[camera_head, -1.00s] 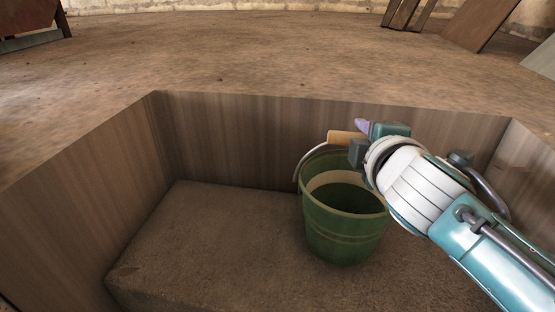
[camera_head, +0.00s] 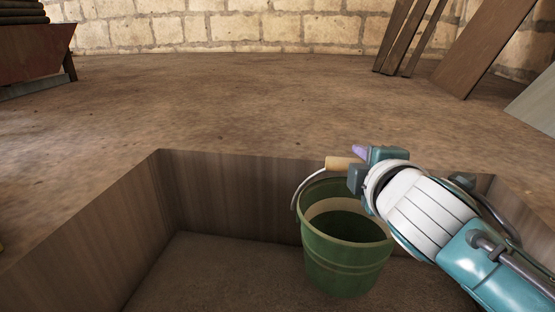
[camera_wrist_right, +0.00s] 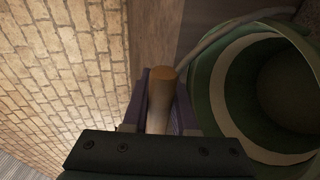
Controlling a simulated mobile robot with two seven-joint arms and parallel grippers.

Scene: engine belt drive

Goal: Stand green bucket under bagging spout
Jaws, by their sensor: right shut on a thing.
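The green bucket (camera_head: 345,262) hangs upright over the wood-walled recess in the head view, open top up, its inside dark below a pale band. My right gripper (camera_head: 355,166) is shut on the wooden grip (camera_head: 338,163) of the bucket's wire handle, above the rim. In the right wrist view the wooden grip (camera_wrist_right: 160,102) sits between the purple fingers, with the bucket (camera_wrist_right: 208,92) to the right. Whether the bucket's base touches the recess floor cannot be told. No bagging spout shows. My left gripper is out of view.
The wood-walled recess (camera_head: 230,190) has a brown floor (camera_head: 210,270). Beyond it lies open dirt floor (camera_head: 230,105), with a stone wall (camera_head: 220,28) behind. Planks (camera_head: 410,40) lean at the back right; a red trough-like object (camera_head: 35,58) stands at the back left.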

